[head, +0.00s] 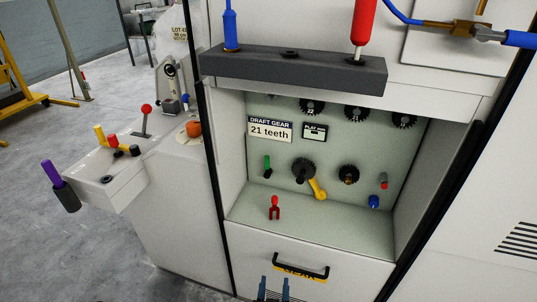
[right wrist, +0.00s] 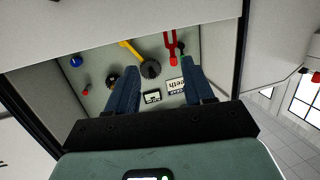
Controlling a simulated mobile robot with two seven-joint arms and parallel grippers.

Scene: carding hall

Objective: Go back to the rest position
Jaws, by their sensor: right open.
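My right gripper (head: 274,288) shows at the bottom edge of the head view, only its two blue fingertips visible, in front of the drawer with the black and yellow handle (head: 300,270). In the right wrist view the right gripper (right wrist: 159,66) is open, its blue fingers apart with nothing between them. It points towards the pale green recess (head: 300,225) of the machine; the black-framed label (right wrist: 152,97) shows beyond the fingers. My left gripper is in neither view.
The recess holds dark gears (head: 355,113), a yellow-handled crank (head: 317,188), a red forked piece (head: 274,208) and a "21 teeth" sign (head: 270,129). A dark rack (head: 290,70) with upright tools juts out above. A console with levers (head: 110,175) stands left; open floor lies beyond.

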